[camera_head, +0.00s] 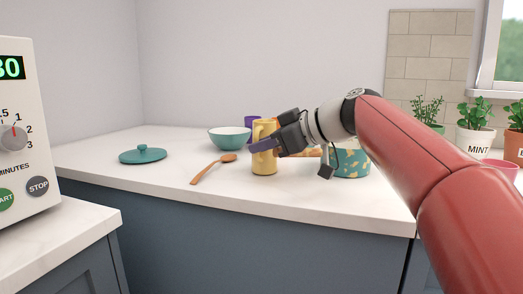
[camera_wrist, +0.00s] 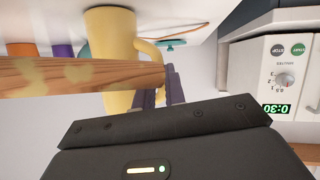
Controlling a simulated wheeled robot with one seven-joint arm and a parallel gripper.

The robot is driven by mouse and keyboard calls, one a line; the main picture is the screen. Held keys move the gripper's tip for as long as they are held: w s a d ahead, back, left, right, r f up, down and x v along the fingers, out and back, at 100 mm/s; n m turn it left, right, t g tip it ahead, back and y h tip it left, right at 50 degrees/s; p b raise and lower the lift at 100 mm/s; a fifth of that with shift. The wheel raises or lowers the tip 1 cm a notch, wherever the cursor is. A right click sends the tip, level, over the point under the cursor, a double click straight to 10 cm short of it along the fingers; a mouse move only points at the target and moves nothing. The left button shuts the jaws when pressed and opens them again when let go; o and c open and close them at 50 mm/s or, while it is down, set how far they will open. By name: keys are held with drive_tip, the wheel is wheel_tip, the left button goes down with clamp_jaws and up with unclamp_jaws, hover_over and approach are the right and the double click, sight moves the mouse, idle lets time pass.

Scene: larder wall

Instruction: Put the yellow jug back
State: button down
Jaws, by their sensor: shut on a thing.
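The yellow jug (camera_head: 264,165) is upright at the counter, near its middle. It also shows in the wrist view (camera_wrist: 110,40), where the picture is turned over and its handle points toward my fingers. My gripper (camera_head: 264,145) reaches in from the right, with its purple-grey fingers across the jug's side. In the wrist view my fingers (camera_wrist: 166,92) are shut at the jug's handle. Whether the jug's base touches the counter I cannot tell.
A wooden spoon (camera_head: 212,168), teal lid (camera_head: 142,155) and teal bowl (camera_head: 230,138) lie to the left. A purple cup (camera_head: 251,122) is behind the jug. A patterned teal pot (camera_head: 352,165) stands right. A wooden piece (camera_wrist: 80,77) crosses the wrist view.

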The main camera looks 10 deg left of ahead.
drive_tip(key=c, duration=1.5)
unclamp_jaws()
drive_tip(key=shift+f, duration=0.1)
drive_tip(key=shift+o, duration=0.2)
drive_tip(key=v, duration=1.2)
drive_tip(key=shift+b, duration=0.35)
drive_tip(key=shift+d, duration=0.1)
